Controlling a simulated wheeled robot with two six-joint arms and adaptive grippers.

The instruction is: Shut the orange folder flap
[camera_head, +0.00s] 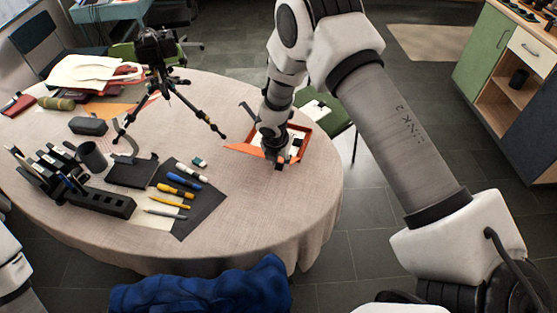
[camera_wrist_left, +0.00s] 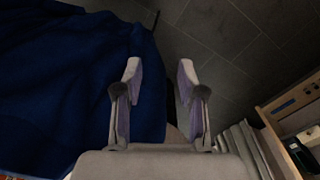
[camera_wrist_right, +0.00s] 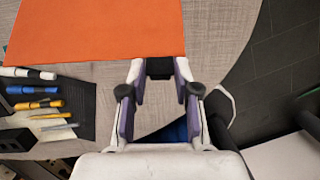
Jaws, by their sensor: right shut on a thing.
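The orange folder (camera_head: 241,148) lies near the right edge of the round table, with pale papers showing between its orange edges. Its flap (camera_wrist_right: 100,30) fills the upper left of the right wrist view as a flat orange sheet. My right gripper (camera_wrist_right: 160,70) is shut on a small black tab (camera_wrist_right: 159,67) at the flap's near edge. In the head view my right arm comes down over the folder and hides part of it, so I cannot tell the flap's exact angle. My left gripper (camera_wrist_left: 160,68) is open and empty, beside dark blue cloth.
A camera on a tripod (camera_head: 165,85) stands left of the folder, one leg close to it. Pens and markers (camera_head: 178,189) lie on a dark sheet nearer me. A black desk organizer (camera_head: 90,200) stands at left. The tabletop (camera_head: 255,210) in front of the folder is clear.

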